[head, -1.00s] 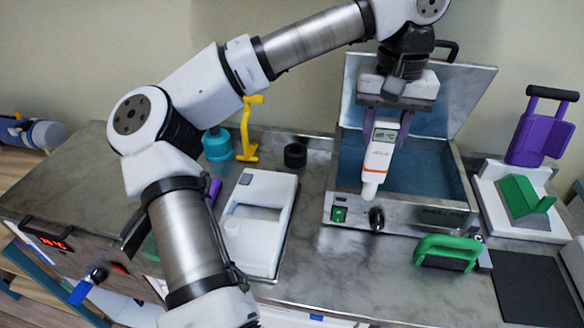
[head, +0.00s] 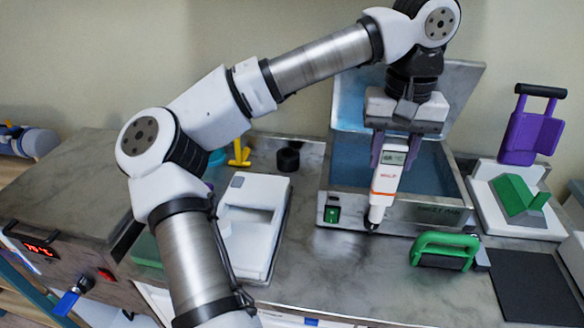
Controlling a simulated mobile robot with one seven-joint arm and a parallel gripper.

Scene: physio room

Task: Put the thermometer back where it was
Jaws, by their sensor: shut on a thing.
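My gripper (head: 390,155) is shut on the thermometer (head: 386,182), a white stick-shaped device with a small display near its top and an orange band lower down. It hangs upright with a slight tilt, its tip pointing down. In the picture it overlaps the front wall of an open metal bath (head: 345,200); its tip covers most of the bath's black knob. I cannot tell how far in front of the wall it is. A white tray (head: 252,240) with a recess lies on the counter to the left, partly behind my arm.
The bath's lid (head: 465,85) stands open behind my gripper. A green-handled tool (head: 446,250) lies to the right, near a dark mat (head: 530,285). A purple holder (head: 530,130) stands by a white stand with a green block (head: 515,195). A black ring (head: 288,159) sits at the back. Bare counter (head: 335,270) lies in front.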

